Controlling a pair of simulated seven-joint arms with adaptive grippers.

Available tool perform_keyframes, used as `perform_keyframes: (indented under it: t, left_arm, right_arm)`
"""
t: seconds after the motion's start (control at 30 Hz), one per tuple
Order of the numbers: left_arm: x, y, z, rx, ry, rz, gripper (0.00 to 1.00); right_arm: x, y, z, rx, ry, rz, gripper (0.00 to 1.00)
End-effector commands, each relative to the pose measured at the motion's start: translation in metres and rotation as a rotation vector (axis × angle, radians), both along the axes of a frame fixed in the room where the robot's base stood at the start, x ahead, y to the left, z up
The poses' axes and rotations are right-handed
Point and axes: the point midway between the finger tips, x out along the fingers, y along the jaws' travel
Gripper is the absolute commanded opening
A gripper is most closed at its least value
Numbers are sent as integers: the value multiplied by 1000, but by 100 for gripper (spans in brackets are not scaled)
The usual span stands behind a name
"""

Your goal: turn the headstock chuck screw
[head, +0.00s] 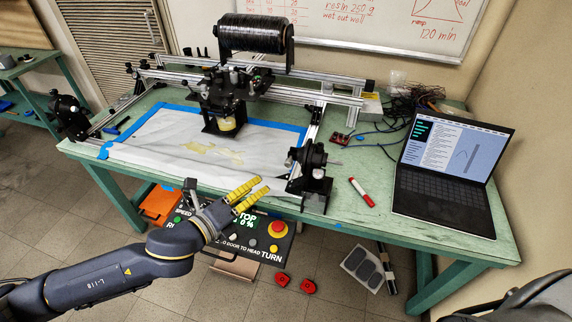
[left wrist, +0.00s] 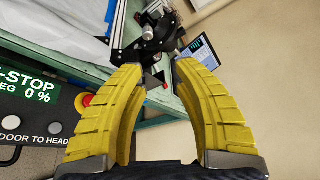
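A black chuck unit (head: 314,172) stands at the table's front edge, right of the white sheet. A second black unit (head: 70,117) stands at the table's left end. I cannot tell from the pictures which is the headstock, and a chuck screw is too small to make out. My left gripper (head: 262,186), with yellow fingers, is open and empty, in front of the table edge and left of the right-hand unit, apart from it. In the left wrist view the same unit (left wrist: 150,32) lies beyond the spread fingertips (left wrist: 160,72). My right gripper is out of view.
A control panel (head: 278,243) with a red stop button hangs below the front edge. A laptop (head: 440,190) and a red marker (head: 361,192) lie to the right. A frame with a black tow spool (head: 252,34) and a carriage spans the table. Cables (head: 410,105) lie behind.

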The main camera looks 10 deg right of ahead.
Motion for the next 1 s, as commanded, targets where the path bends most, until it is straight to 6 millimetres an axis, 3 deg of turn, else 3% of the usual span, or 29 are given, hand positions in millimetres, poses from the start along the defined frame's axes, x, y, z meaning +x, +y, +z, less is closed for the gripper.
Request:
perform_keyframes:
  t: [0.13, 0.37, 1.0]
  left_arm:
    - [-9, 7, -7, 49, -14, 33, 30]
    - [4, 9, -9, 66, -26, 76, 30]
    - [75, -69, -33, 64, -24, 75, 30]
  right_arm:
    - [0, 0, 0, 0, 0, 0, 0]
    - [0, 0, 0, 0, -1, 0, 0]
    - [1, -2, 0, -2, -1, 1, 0]
